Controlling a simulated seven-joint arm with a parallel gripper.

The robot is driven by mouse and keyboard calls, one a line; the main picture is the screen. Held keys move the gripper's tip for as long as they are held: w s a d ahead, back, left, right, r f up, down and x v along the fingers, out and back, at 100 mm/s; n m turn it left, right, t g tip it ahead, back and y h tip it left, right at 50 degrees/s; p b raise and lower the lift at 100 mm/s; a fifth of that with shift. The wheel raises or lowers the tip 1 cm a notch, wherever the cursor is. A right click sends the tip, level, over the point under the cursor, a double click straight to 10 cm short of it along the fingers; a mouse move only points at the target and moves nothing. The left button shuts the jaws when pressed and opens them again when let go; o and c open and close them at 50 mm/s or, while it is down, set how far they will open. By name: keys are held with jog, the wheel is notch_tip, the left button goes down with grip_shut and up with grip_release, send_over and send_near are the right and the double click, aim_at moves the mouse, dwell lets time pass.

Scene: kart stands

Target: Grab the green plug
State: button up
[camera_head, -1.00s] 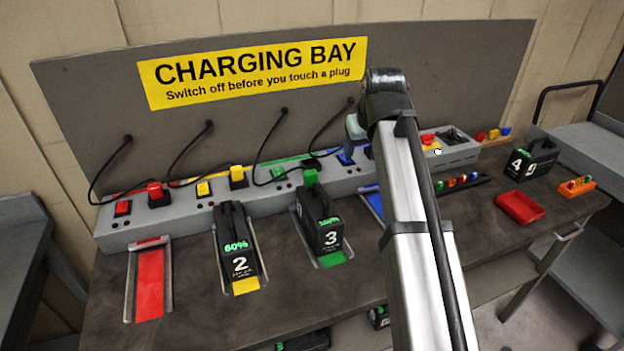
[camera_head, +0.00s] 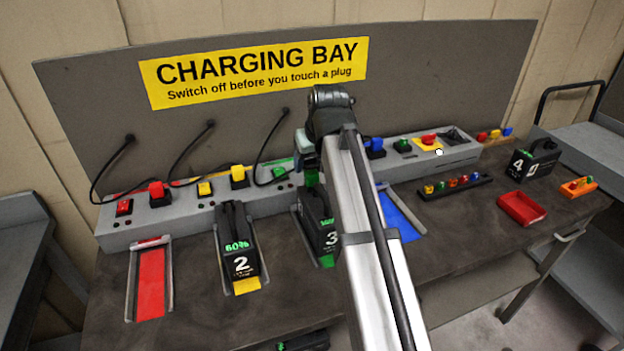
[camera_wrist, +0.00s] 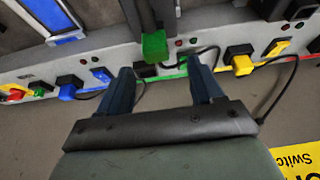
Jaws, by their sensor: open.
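In the head view the fingertips are hard to make out behind my arm.
A grey socket strip with a green switch (camera_head: 278,172), a yellow plug (camera_head: 238,176) and a red plug (camera_head: 158,190) runs along the back panel. Battery 2 (camera_head: 237,245) stands left of battery 3. Cables hang nearby. The blue bay (camera_head: 402,222) and red bay (camera_head: 150,285) are empty.

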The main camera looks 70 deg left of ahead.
aim_at(312, 172)
jog(key=shift+w+x, duration=0.15)
jog(key=shift+x, duration=1.3)
jog(key=shift+w+x, duration=0.15)
jog(key=shift+x, duration=1.35)
jog(key=shift+d, duration=0.15)
jog(key=c, duration=1.1)
